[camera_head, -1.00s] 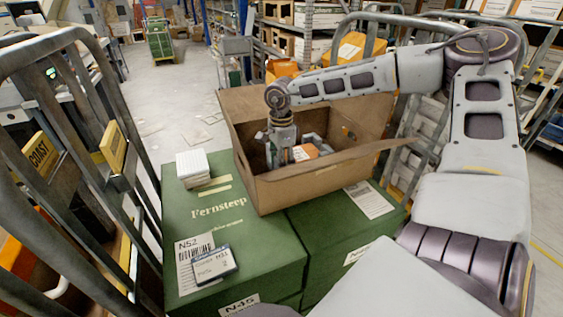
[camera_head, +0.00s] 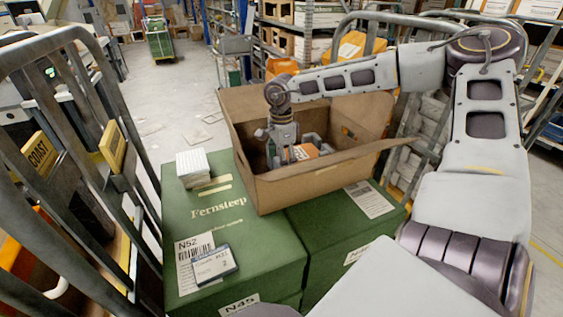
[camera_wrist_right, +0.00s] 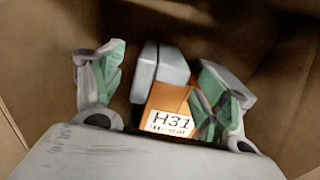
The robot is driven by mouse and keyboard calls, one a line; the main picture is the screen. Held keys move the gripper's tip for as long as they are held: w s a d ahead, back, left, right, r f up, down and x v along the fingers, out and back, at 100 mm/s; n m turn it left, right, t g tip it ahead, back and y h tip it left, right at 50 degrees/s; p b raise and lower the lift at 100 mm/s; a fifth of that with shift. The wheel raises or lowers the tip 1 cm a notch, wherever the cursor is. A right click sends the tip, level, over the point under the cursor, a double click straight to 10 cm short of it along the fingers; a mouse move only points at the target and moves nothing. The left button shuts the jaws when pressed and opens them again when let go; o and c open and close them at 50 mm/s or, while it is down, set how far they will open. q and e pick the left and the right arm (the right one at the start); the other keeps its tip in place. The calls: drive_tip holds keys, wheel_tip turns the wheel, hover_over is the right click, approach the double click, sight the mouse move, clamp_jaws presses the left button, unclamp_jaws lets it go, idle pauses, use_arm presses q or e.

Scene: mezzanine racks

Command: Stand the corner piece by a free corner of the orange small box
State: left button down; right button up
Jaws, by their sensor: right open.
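The orange small box (camera_head: 306,151), labelled H31, lies inside the open cardboard box (camera_head: 315,180). In the right wrist view the orange small box (camera_wrist_right: 172,108) shows between and below my fingers. A light grey angled piece, apparently the corner piece (camera_wrist_right: 167,70), is against the far left part of the orange box, between my fingertips. My right gripper (camera_wrist_right: 163,78) is open around them, with green pads on both fingers; contact cannot be told. In the head view my right gripper (camera_head: 289,153) reaches down inside the cardboard box, its tips partly hidden. My left gripper is not in view.
The cardboard box stands on green cartons (camera_head: 235,235), its front flap sticking out right. Metal cage rails (camera_head: 100,150) stand left; racks stand behind. Cardboard walls surround my gripper closely.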

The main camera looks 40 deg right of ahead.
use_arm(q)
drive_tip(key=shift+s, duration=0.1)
use_arm(e)
wheel_tip(320, 180, up, 11)
idle(0.5)
idle(0.6)
use_arm(q)
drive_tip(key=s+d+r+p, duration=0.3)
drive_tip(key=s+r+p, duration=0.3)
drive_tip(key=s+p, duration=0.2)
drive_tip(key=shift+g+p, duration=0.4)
drive_tip(key=shift+p, duration=0.2)
use_arm(e)
wheel_tip(320, 180, up, 9)
